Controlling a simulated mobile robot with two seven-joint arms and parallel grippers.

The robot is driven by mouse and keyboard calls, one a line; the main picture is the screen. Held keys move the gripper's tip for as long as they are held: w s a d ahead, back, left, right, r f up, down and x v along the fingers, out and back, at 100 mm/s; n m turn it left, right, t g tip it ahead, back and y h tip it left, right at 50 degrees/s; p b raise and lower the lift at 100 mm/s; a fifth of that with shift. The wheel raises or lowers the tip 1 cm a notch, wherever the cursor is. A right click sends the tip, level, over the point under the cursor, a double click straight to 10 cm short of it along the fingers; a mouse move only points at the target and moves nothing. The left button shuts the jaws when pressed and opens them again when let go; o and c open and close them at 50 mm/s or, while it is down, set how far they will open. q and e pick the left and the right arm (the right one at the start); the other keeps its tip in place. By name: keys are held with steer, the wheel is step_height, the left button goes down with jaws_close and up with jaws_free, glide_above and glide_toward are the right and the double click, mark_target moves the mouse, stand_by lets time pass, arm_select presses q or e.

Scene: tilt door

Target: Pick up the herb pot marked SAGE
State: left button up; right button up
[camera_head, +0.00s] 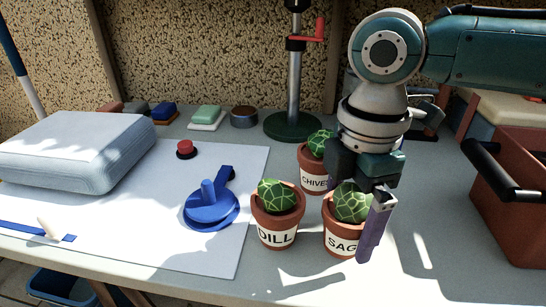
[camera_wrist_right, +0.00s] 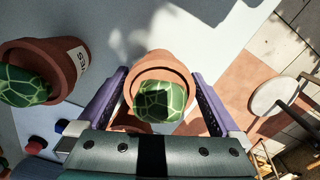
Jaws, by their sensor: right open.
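The herb pot marked SAGE (camera_head: 339,240) is a terracotta pot with a white label, partly covered, and a round green plant with pale lines. It stands upright on the table. My right gripper (camera_head: 352,222) points down over it, open, with one purple finger in front of the pot's right side; the other finger is mostly hidden. In the right wrist view the pot (camera_wrist_right: 163,66) sits between the two purple fingers of the gripper (camera_wrist_right: 160,82), with no clear contact visible. My left gripper is not in view.
The DILL pot (camera_head: 278,236) stands close left of SAGE, and the CHIVES pot (camera_head: 313,181) just behind. A blue round object with a handle (camera_head: 211,207) lies farther left. A red-brown bin (camera_head: 512,205) is at right. The table front is clear.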

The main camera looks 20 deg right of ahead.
steer(key=shift+c, duration=0.2)
steer(key=c, duration=1.2)
steer(key=shift+o, duration=0.2)
steer(key=shift+r, duration=0.15)
